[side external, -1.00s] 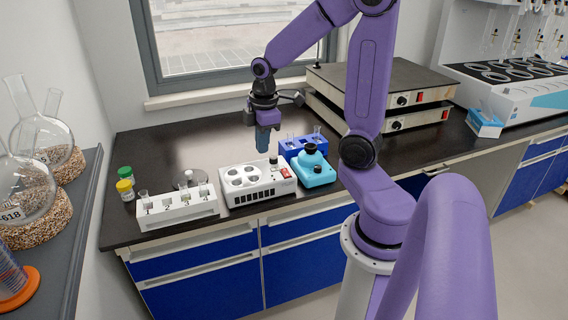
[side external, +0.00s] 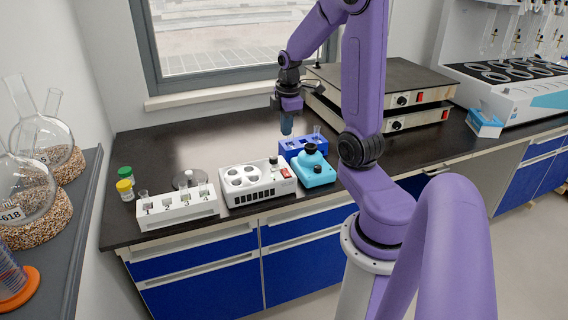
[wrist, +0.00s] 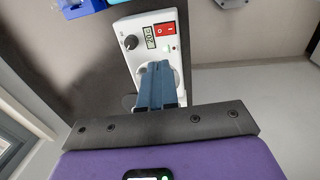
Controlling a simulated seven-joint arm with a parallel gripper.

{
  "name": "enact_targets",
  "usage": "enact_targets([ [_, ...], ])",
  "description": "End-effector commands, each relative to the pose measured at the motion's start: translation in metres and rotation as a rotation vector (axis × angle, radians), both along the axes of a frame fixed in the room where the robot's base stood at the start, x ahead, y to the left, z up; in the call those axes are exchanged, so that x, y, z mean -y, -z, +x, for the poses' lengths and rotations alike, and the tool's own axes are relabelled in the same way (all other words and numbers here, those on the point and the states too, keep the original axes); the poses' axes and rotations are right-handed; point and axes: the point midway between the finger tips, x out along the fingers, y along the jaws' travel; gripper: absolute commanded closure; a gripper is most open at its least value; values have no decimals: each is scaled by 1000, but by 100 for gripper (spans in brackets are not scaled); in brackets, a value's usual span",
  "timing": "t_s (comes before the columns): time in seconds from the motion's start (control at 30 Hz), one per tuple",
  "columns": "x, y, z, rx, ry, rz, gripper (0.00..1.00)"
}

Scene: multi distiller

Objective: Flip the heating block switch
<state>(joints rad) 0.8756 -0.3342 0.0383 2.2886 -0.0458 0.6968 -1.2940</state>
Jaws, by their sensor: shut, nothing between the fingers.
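The heating block (side external: 258,190) is a white box with round wells, standing near the bench's front edge in the side view. Its red switch (side external: 286,173) is at the right end of its top. In the wrist view the red rocker switch (wrist: 165,29) lies beside a small display and a black knob (wrist: 130,42). My gripper (side external: 287,132) is shut and empty, in the air above the bench with its fingers pointing down. In the wrist view the blue-grey fingers (wrist: 157,68) hide part of the heating block (wrist: 136,60), just below the switch in the picture.
A turquoise device (side external: 315,172) with a black knob and a blue tube rack (side external: 291,149) stand right of the block. A white tube holder (side external: 177,210) stands to its left. Stacked hotplates (side external: 385,85) are at the back right. The bench behind the block is clear.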

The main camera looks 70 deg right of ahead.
Motion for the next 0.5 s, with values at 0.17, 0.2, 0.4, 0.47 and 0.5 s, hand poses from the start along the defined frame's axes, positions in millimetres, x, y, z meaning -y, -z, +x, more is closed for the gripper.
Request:
enact_targets([
  [0.17,0,8,0,-4,0,2,100],
  [0.2,1,12,1,-4,0,2,100],
  [0.4,3,41,2,-6,0,4,100],
  [0.47,4,50,3,-7,0,4,100],
  [0.5,4,56,3,-6,0,4,100],
])
